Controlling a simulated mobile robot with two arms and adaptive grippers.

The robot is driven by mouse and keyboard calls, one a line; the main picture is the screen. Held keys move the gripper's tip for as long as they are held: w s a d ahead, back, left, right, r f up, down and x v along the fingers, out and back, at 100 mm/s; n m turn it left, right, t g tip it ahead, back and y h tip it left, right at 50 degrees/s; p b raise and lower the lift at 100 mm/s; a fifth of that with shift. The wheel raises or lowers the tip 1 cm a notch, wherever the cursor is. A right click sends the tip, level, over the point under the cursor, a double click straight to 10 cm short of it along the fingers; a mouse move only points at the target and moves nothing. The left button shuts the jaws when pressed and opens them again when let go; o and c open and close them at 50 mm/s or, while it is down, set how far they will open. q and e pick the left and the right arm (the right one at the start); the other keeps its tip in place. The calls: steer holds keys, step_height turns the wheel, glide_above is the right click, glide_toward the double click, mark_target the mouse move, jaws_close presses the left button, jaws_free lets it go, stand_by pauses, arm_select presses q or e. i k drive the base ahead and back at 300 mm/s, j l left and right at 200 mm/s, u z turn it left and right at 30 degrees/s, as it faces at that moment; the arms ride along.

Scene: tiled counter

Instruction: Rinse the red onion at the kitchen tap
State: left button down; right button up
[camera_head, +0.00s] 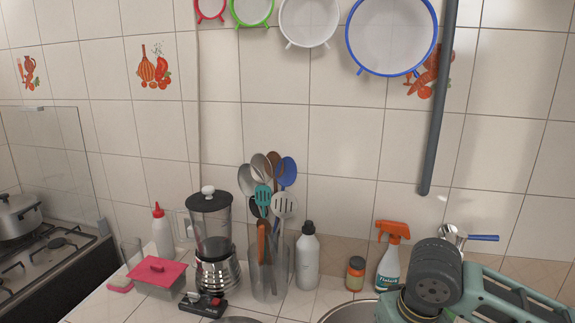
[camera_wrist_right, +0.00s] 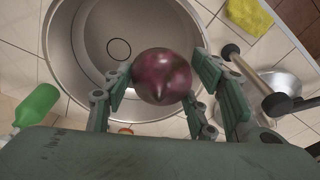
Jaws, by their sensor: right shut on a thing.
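The red onion (camera_wrist_right: 162,76) is dark purple and round. In the right wrist view it sits between the two fingers of my right gripper (camera_wrist_right: 160,84), which is shut on it. Behind the onion is the round steel sink basin (camera_wrist_right: 75,65), with a dark ring at its drain. A sliver of the sink rim (camera_head: 340,307) shows at the bottom of the head view. A chrome fitting with a blue handle (camera_head: 483,238), perhaps the tap, stands behind my right arm. The onion is hidden in the head view. My left gripper is not in view.
An orange-topped spray bottle (camera_head: 390,257), orange jar (camera_head: 355,273) and grey bottle (camera_head: 307,258) stand behind the sink. A utensil holder (camera_head: 268,278) and blender (camera_head: 211,240) are left. A black-ended metal bar (camera_wrist_right: 250,72) and yellow cloth (camera_wrist_right: 248,14) lie right of the basin.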

mark_target(461, 237)
steer(key=k, duration=0.35)
steer(key=z, duration=1.35)
steer(key=l, duration=0.1)
